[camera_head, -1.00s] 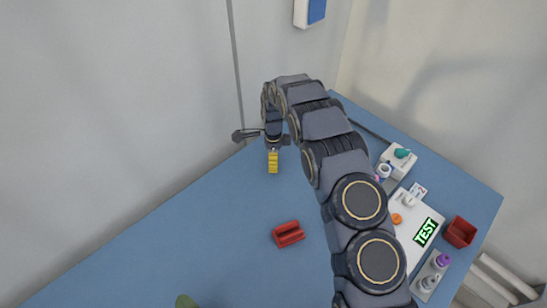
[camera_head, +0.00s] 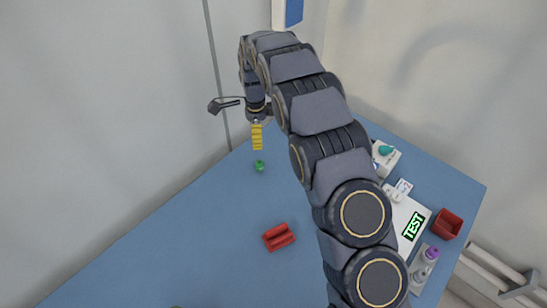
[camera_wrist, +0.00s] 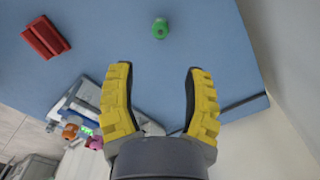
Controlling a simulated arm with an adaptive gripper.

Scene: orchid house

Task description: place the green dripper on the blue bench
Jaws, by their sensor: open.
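The green dripper (camera_head: 259,165) is a small green piece standing on the blue bench (camera_head: 200,225), toward its back edge near the wall. It also shows in the wrist view (camera_wrist: 160,28), beyond my fingertips and roughly in line with the gap between them. My gripper (camera_head: 257,138) is above the bench, just above and apart from the dripper in the head view. In the wrist view my gripper (camera_wrist: 160,70) has its two yellow-padded fingers spread wide with nothing between them.
A red holder (camera_head: 278,237) lies on the open bench; the wrist view shows it too (camera_wrist: 45,37). At the right are a white board with a TEST sign (camera_head: 412,225), a red bin (camera_head: 447,224), and small bottles (camera_head: 428,257). The bench middle is largely clear.

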